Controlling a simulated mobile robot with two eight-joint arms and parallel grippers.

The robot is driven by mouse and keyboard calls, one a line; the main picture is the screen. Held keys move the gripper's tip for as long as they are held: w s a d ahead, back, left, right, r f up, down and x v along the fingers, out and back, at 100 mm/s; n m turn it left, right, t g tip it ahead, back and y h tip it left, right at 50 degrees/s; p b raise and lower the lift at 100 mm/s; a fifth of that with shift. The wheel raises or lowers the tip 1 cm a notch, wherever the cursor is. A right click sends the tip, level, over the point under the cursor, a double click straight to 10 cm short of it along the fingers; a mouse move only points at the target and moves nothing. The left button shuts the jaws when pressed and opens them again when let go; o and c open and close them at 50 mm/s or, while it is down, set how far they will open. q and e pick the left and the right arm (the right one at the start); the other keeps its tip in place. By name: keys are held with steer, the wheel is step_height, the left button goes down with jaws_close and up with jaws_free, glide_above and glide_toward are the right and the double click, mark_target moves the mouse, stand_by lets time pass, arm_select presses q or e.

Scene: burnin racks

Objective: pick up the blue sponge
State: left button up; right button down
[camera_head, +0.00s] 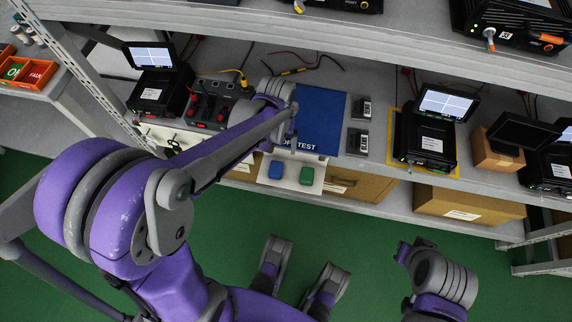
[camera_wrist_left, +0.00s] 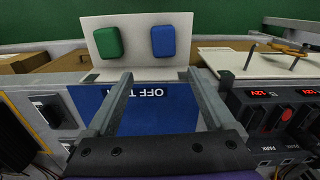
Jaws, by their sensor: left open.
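The blue sponge (camera_head: 277,170) is a small rounded block on a white panel (camera_head: 290,184) at the front edge of the bench. In the left wrist view the blue sponge (camera_wrist_left: 163,41) lies beyond the fingertips, toward the right finger. A green block (camera_head: 307,176) sits beside it, also seen in the left wrist view (camera_wrist_left: 107,43). My left gripper (camera_wrist_left: 158,76) is open and empty, over the blue mat by the panel. In the head view (camera_head: 292,142) its fingers are small and partly hidden by the arm. My right arm shows at lower right; its gripper cannot be made out.
A blue mat (camera_head: 318,108) with white lettering lies behind the panel. A red-lit power supply (camera_head: 212,103) stands left of it. Small dark modules (camera_head: 359,142) and a screened unit (camera_head: 428,140) stand to the right. A shelf beam (camera_head: 420,68) spans above the bench.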

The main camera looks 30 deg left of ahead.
arm_select(q)
steer(key=b, duration=0.1)
glide_above(276, 165)
steer(key=f, duration=0.2)
steer(key=w+f, duration=0.1)
steer(key=f, duration=0.1)
steer(key=shift+d, duration=0.25)
steer(key=shift+s+a+f+b, duration=0.15)
steer(key=shift+f+b, duration=0.15)
steer(key=shift+f, duration=0.7)
steer(key=shift+s+f+b, duration=0.2)
steer(key=shift+f+b, duration=0.15)
steer(key=shift+f, duration=0.65)
steer(key=shift+s+a+f+b, duration=0.15)
steer(key=shift+f+b, duration=0.15)
steer(key=shift+f, duration=0.7)
steer(key=shift+d, duration=0.1)
steer(key=shift+c, duration=0.3)
